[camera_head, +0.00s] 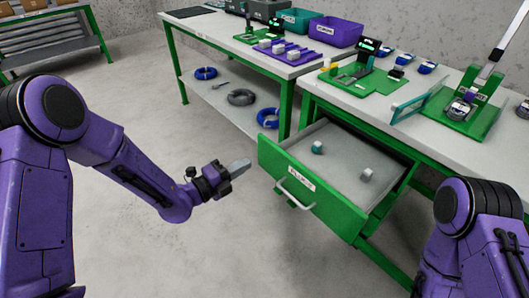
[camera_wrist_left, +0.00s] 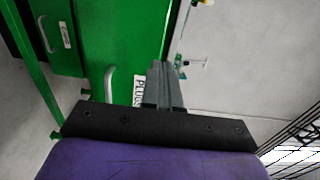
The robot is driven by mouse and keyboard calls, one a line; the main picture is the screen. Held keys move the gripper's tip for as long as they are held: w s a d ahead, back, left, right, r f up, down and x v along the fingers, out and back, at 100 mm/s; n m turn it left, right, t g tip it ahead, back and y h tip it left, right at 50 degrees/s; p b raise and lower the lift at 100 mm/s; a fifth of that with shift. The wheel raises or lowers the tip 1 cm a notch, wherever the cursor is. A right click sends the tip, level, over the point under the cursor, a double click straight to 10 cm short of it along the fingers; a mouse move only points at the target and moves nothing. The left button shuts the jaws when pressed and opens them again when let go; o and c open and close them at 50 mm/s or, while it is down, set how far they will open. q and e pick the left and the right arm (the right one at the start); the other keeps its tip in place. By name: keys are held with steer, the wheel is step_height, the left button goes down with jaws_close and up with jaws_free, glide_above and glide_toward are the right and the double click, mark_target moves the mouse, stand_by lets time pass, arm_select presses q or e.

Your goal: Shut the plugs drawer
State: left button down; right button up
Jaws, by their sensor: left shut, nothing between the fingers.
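The plugs drawer (camera_head: 312,186) is pulled out of the green-framed bench. It has a green front, a white label and a pale bar handle (camera_head: 295,193). A teal-and-grey plug (camera_head: 317,147) and a grey plug (camera_head: 366,175) lie inside. My left gripper (camera_head: 240,167) is shut and empty, to the left of the drawer front and apart from it in the head view. In the left wrist view its fingers (camera_wrist_left: 166,84) overlap the drawer front (camera_wrist_left: 125,35), partly covering the label; the handle (camera_wrist_left: 110,84) shows left of them. My right arm shows at lower right, its gripper out of view.
The bench top (camera_head: 440,138) holds green fixtures and several small blue items. A second bench with a purple bin (camera_head: 335,31) stands behind, with cable coils (camera_head: 241,97) on its lower shelf. The floor left of the drawer is clear.

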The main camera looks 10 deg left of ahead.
mark_target(273, 148)
arm_select(q)
steer(key=x, duration=0.8)
steer(key=shift+w, duration=0.15)
